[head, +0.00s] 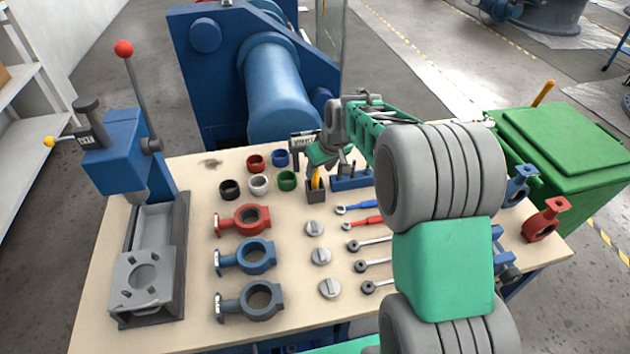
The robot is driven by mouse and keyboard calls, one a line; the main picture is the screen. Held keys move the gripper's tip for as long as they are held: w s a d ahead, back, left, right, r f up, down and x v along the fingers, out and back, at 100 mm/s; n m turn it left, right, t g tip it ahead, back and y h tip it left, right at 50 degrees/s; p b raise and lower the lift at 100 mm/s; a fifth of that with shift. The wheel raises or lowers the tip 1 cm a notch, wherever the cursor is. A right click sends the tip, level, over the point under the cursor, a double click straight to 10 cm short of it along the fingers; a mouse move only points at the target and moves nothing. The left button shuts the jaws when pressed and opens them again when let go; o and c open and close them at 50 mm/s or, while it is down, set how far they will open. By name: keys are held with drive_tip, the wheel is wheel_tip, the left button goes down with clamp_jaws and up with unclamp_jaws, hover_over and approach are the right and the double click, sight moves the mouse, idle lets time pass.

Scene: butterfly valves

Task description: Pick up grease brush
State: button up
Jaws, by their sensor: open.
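A small dark holder (316,196) stands at the back middle of the workbench. A yellow upright handle (316,180), which looks like the grease brush, sticks up out of it; its lower end is hidden inside the holder. My gripper (334,166) is open and points down just above and slightly right of the handle. The gripper's own body partly covers the area around the handle's top. I cannot tell whether the fingers are around the handle or beside it.
Red, blue, green, white and black rings (258,184) lie left of the holder. A blue block (352,182) sits close on its right. Valve bodies (254,257), grey discs (321,256) and wrenches (375,265) fill the front. A blue press (115,155) stands at left.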

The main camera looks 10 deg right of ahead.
sight(315, 182)
drive_tip(key=x, duration=0.4)
drive_tip(key=shift+w+a+f+p, duration=0.15)
drive_tip(key=shift+w+a+p, duration=0.1)
drive_tip(key=shift+p, duration=0.15)
clamp_jaws()
